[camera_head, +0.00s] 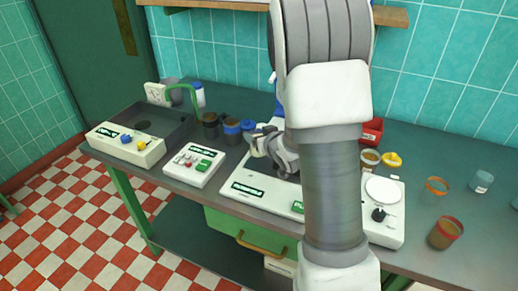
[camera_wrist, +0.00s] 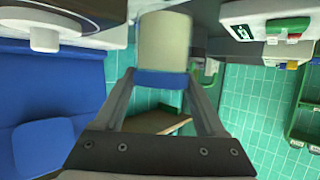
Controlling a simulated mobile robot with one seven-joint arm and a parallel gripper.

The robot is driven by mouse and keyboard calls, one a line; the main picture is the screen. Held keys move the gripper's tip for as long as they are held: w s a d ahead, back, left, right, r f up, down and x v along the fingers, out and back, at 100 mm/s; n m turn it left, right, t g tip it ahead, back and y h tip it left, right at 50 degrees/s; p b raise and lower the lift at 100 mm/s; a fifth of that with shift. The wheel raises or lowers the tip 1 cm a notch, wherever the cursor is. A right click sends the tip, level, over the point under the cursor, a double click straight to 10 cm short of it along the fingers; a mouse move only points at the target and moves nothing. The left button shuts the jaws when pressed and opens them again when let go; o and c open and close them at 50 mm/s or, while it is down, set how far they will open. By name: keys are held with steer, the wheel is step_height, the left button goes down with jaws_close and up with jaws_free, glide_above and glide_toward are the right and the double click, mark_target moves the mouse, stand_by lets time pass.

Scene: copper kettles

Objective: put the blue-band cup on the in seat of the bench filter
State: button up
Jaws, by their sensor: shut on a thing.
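My gripper (camera_head: 272,148) is over the white bench unit (camera_head: 240,188) in the middle of the counter. In the wrist view its two fingers (camera_wrist: 163,85) are shut on the blue-band cup (camera_wrist: 165,42), a pale cylinder with a blue band between the fingertips. In the head view my arm and gripper hide most of the held cup. Whether it touches anything beneath cannot be told. The labels are too small to read, so I cannot tell which unit is the bench filter or where its in seat is.
A sink-like basin unit (camera_head: 125,142) with a green spout is at left, beside a small white box (camera_head: 194,165). Dark cups (camera_head: 210,126) stand behind. At right are a white unit with a round plate (camera_head: 383,190), an orange-rimmed cup (camera_head: 437,187) and a red-banded cup (camera_head: 445,233).

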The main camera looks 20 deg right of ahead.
steer(key=shift+f, duration=1.95)
steer(key=shift+b, duration=0.3)
steer(key=shift+f, duration=0.2)
steer(key=o, duration=1.5)
